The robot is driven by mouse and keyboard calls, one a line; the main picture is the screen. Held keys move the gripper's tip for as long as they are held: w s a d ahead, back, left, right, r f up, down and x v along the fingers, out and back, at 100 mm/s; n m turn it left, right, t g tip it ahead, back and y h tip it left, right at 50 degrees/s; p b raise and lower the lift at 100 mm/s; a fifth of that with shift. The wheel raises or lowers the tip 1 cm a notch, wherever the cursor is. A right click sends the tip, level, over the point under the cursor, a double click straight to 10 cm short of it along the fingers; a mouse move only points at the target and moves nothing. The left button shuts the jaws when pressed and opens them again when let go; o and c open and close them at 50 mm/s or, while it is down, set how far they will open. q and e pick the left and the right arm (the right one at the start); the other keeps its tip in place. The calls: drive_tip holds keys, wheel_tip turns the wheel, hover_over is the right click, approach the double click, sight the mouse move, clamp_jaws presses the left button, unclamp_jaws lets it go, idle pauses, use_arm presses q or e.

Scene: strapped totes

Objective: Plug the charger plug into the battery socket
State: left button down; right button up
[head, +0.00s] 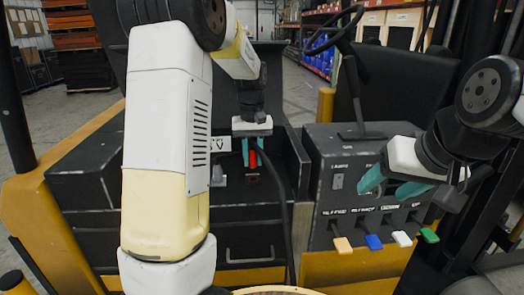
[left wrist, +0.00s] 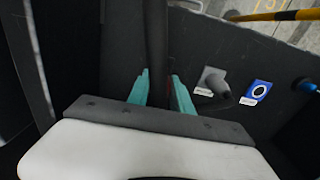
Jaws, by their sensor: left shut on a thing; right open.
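My left gripper (head: 252,157) points down over the dark recess in the middle, with its teal fingers shut on the red charger plug (head: 252,158). A black cable (head: 283,200) hangs beside the gripper. In the left wrist view, the fingers (left wrist: 161,92) close around a dark upright part, and most of the plug is hidden. A small dark red part (head: 252,180), perhaps the battery socket, shows just below the plug; I cannot tell whether they touch. My right gripper (head: 392,187) is open and empty before the lever box.
The grey lever box (head: 345,150) stands right of the recess, with orange (head: 342,245), blue (head: 373,242), white (head: 402,239) and green (head: 429,235) levers.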

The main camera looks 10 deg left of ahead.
sight(253, 144)
use_arm(q)
drive_tip(key=shift+f, duration=1.75)
drive_tip(key=shift+f, duration=0.55)
idle(0.7)
drive_tip(key=c, duration=1.1)
unclamp_jaws()
drive_tip(key=shift+o, duration=0.2)
drive_tip(key=shift+r, duration=0.1)
wheel_tip(253, 144, up, 7)
drive_tip(key=shift+r, duration=0.3)
